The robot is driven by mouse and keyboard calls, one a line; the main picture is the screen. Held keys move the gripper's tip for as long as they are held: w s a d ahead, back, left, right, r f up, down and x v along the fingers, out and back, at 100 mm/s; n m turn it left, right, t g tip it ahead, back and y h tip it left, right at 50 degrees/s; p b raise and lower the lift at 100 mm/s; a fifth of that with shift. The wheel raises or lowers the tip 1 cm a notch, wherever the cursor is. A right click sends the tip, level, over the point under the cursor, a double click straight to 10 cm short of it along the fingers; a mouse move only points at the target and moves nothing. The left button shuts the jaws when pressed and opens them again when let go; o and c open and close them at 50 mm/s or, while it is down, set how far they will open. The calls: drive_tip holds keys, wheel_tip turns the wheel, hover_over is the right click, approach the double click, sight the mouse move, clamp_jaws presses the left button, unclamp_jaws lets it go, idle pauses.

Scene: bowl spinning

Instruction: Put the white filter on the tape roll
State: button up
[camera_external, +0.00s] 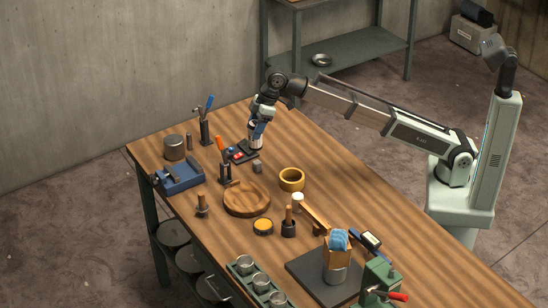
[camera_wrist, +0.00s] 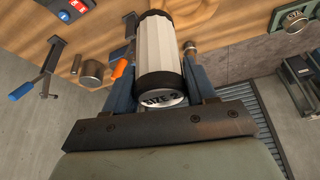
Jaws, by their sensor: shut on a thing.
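My gripper (camera_wrist: 161,75) is shut on the white filter (camera_wrist: 158,45), a ribbed white cylinder with black end caps and a "SIZE 2" label on the near end. In the external view, my gripper (camera_external: 257,130) holds the filter (camera_external: 255,141) above the far part of the table, beside the black device with red. The tape roll (camera_external: 291,186) is a yellow ring lying flat on the table, to the right of and nearer than the filter. The filter is apart from it. I cannot make out the tape roll in the wrist view.
A small metal cylinder (camera_external: 257,167) stands just below the filter. The black device (camera_external: 241,152) and upright tools in holders (camera_external: 225,172) are to its left. A round wooden tray (camera_external: 247,198) lies left of the tape roll. The tabletop right of the tape roll is clear.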

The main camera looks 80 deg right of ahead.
drive_tip(key=s+d+f, duration=0.2)
drive_tip(key=s, duration=0.4)
drive_tip(key=s+d+f, duration=0.2)
drive_tip(key=s+f, duration=0.1)
drive_tip(key=s, duration=0.4)
drive_tip(key=shift+w+f, duration=0.2)
drive_tip(key=shift+f, duration=4.35)
drive_tip(key=shift+f, duration=0.2)
drive_tip(key=o, duration=1.1)
drive_tip(key=shift+r, duration=0.15)
drive_tip(key=v, duration=1.2)
drive_tip(key=shift+w+d, duration=0.1)
drive_tip(key=shift+d, duration=0.05)
